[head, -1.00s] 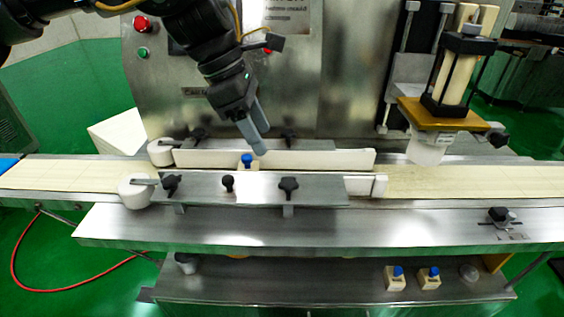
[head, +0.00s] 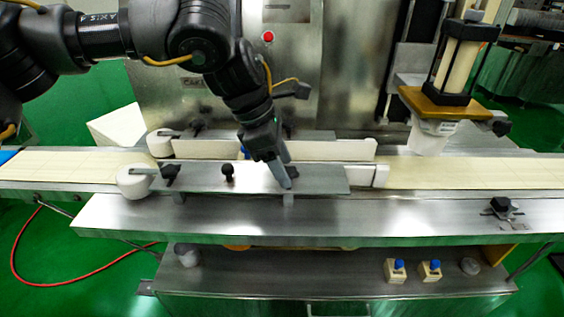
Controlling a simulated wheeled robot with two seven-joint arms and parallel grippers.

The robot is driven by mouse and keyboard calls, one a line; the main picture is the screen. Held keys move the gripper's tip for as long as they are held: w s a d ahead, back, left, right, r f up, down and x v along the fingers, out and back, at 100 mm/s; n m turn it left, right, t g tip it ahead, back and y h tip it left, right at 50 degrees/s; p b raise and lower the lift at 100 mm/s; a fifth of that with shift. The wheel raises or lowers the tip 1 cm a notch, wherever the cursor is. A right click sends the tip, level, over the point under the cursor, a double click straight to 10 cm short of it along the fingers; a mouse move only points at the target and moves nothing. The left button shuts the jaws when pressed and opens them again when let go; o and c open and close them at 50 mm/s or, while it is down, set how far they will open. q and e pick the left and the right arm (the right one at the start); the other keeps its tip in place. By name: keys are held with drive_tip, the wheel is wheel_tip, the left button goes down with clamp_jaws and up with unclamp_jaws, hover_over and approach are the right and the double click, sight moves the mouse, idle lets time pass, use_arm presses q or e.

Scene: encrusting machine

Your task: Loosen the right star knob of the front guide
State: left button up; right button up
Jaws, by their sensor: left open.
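The front guide (head: 256,181) is a long metal plate on the near side of the conveyor, with a white bar at its right end. A black star knob (head: 170,174) stands at its left and a small round black knob (head: 228,173) near its middle. My left gripper (head: 287,182) points down at the right part of this plate, with open jaws at the place of the right star knob. The fingers cover that knob, so I cannot tell whether they touch it. My right gripper is out of view.
The rear guide (head: 335,150) runs just behind the gripper. A black clamp knob (head: 501,205) sits on the front ledge.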

use_arm(q)
drive_tip(key=c, duration=1)
